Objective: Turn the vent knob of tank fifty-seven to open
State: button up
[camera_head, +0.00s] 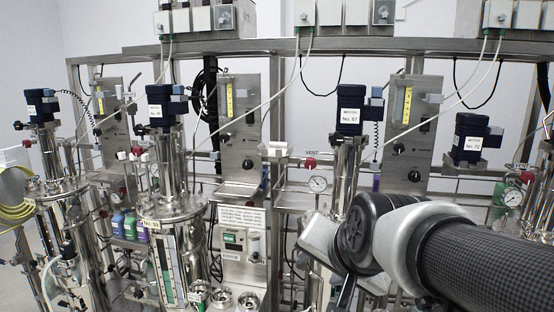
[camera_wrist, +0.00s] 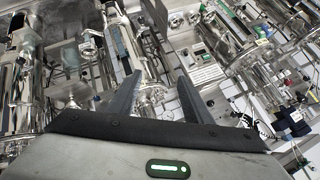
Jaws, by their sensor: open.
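The dark blue motor labelled No. 57 (camera_head: 350,112) tops a steel cylinder at the right of centre in the head view. To its left, a red knob (camera_head: 310,163) sits under a VENT label; its open or closed setting is too small to read. My gripper (camera_wrist: 150,75) is open and empty in the wrist view, its two dark fingers spread apart. In the head view my arm reaches in from the lower right, below and right of that red knob, and hides the lower part of tank fifty-seven. I cannot pick out the vent knob in the wrist view.
A round gauge (camera_head: 318,184) is just below the red knob. Another red knob (camera_head: 503,178) and gauge are at the far right. A green-lit control box (camera_head: 233,238) stands left of my arm. Hoses and cables hang between the steel panels.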

jog(key=w+a+r+m+t+p, duration=0.1)
jog(key=w+a+r+m+t, duration=0.15)
jog(key=w+m, duration=0.5)
jog(key=w+a+r+m+t, duration=0.1)
jog(key=w+r+m+t, duration=0.2)
jog(key=w+m, duration=0.45)
jog(key=m+t+h+p, duration=0.25)
jog(key=m+h, duration=0.35)
jog(key=m, duration=0.8)
send_near(312, 160)
jog(key=x, duration=1)
jog(key=f+x, duration=0.1)
jog(key=x, duration=0.4)
jog(key=shift+a+f+p, duration=0.1)
jog(key=shift+a+p, duration=0.2)
jog(key=shift+p, duration=0.1)
jog(key=c, duration=1.1)
